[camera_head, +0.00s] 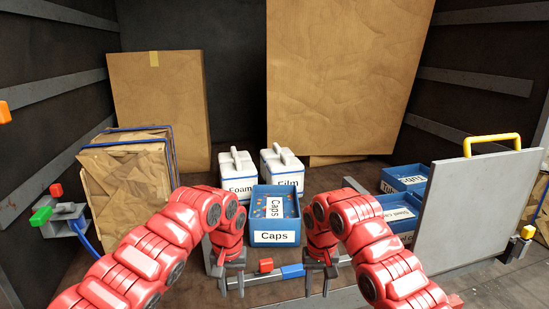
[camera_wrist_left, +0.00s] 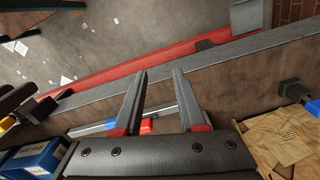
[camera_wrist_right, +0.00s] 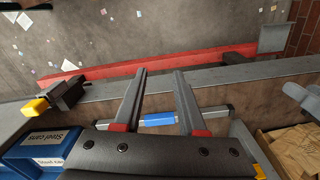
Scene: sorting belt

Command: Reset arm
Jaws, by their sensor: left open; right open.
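My left gripper (camera_head: 232,280) hangs with its fingers pointing down, left of the blue Caps bin (camera_head: 273,238). It is open, and in the left wrist view its spread fingers (camera_wrist_left: 158,95) hold nothing. My right gripper (camera_head: 318,280) hangs fingers down, to the right of the Caps bin. It is open too, and in the right wrist view nothing is between its fingers (camera_wrist_right: 160,98). Both red arms are bent inward from the sides. Neither gripper appears to touch the bin.
White Foam (camera_head: 237,185) and Film (camera_head: 282,171) containers stand behind the Caps bin. More blue bins (camera_head: 396,215) are at right, partly behind a grey panel (camera_head: 478,210) with a yellow handle. A strapped cardboard bale (camera_head: 128,185) stands left; tall cardboard sheets lean at the back.

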